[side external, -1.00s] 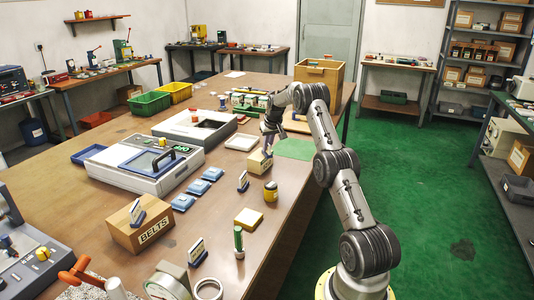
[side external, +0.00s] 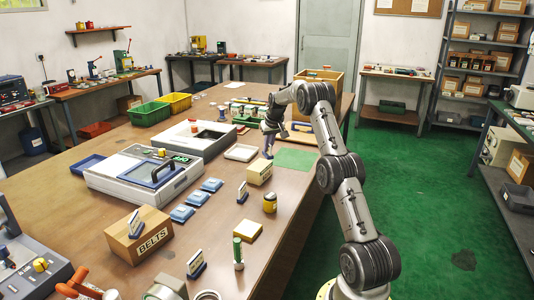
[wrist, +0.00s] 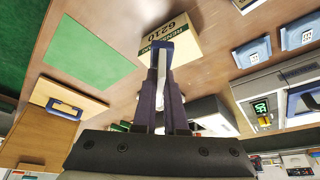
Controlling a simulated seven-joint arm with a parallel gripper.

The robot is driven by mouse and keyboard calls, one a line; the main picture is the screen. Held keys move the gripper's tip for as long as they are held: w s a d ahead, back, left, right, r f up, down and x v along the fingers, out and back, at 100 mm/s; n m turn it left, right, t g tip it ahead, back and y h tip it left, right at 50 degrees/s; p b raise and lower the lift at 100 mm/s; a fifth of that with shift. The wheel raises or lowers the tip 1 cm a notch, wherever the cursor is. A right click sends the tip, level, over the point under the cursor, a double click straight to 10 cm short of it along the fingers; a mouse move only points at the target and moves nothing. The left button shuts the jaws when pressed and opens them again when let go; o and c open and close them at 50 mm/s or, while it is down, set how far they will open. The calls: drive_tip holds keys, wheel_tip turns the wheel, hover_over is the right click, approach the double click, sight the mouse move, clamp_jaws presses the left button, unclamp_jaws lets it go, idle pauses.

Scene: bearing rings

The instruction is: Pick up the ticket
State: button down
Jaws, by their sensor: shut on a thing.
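My gripper (side external: 269,138) is shut on a ticket (side external: 268,151), a small blue stand with a pale face. In the wrist view the ticket (wrist: 161,46) shows its blue edge at the tips of my gripper (wrist: 162,88). It hangs above and close to the cardboard-coloured box (side external: 259,173), marked 6210 in the wrist view (wrist: 178,38). The ticket looks clear of the box, but the gap is hard to judge. Similar tickets stand by the yellow jar (side external: 242,192), on the BELTS box (side external: 135,222) and near the front (side external: 196,264).
A green mat (side external: 296,158) lies flat to the right of the box. A wooden crate (side external: 320,85) stands behind my arm.

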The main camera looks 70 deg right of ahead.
drive_tip(key=s+a+r, duration=0.5)
drive_tip(key=a+r, duration=0.3)
drive_tip(key=a, duration=0.4)
drive_tip(key=w+d+f, duration=0.9)
drive_tip(key=d, duration=0.1)
drive_tip(key=shift+d+f, duration=0.1)
drive_tip(key=shift+f, duration=0.05)
drive_tip(key=shift+w+d+f, duration=0.15)
drive_tip(key=shift+d+f, duration=0.05)
drive_tip(key=shift+f, duration=1.65)
drive_tip(key=shift+f, duration=0.15)
